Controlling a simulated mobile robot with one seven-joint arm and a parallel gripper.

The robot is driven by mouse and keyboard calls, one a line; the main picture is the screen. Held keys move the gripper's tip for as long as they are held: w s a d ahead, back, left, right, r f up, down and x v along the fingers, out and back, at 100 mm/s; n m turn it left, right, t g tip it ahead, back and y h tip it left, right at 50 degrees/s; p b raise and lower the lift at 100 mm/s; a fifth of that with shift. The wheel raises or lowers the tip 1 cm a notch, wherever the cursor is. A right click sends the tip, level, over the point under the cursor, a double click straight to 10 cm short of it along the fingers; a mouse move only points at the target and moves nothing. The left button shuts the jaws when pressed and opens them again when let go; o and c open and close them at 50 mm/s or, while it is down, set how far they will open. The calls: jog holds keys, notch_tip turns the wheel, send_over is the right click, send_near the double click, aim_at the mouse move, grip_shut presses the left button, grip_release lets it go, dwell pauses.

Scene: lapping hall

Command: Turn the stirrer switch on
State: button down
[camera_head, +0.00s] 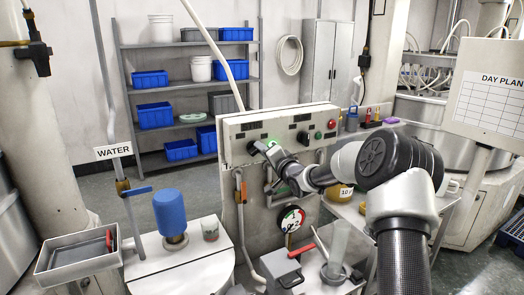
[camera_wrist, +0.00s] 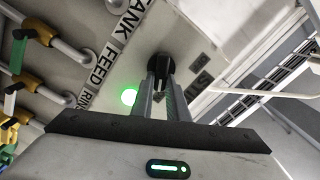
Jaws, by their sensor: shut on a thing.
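A black rotary switch (camera_wrist: 160,65) sits on the grey control panel (camera_head: 237,130), at the panel's left side in the head view. My gripper (camera_wrist: 161,82) is shut on this switch, with one finger on each side of its grip. In the head view my gripper (camera_head: 263,148) reaches the panel from the right and hides most of the switch. A small label (camera_wrist: 200,82) beside the switch is too blurred to read, so I cannot confirm its name or position. A green lamp (camera_wrist: 128,97) glows next to the switch.
On the panel's right are a green button (camera_head: 318,135) and a red button (camera_head: 332,124). Below are a pressure gauge (camera_head: 291,218) and a bench with a blue-topped vessel (camera_head: 170,212).

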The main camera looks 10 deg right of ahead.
jog(key=c, duration=1.7)
grip_release()
jog(key=b+v, duration=0.2)
jog(key=v, duration=1.5)
jog(key=shift+s, duration=0.25)
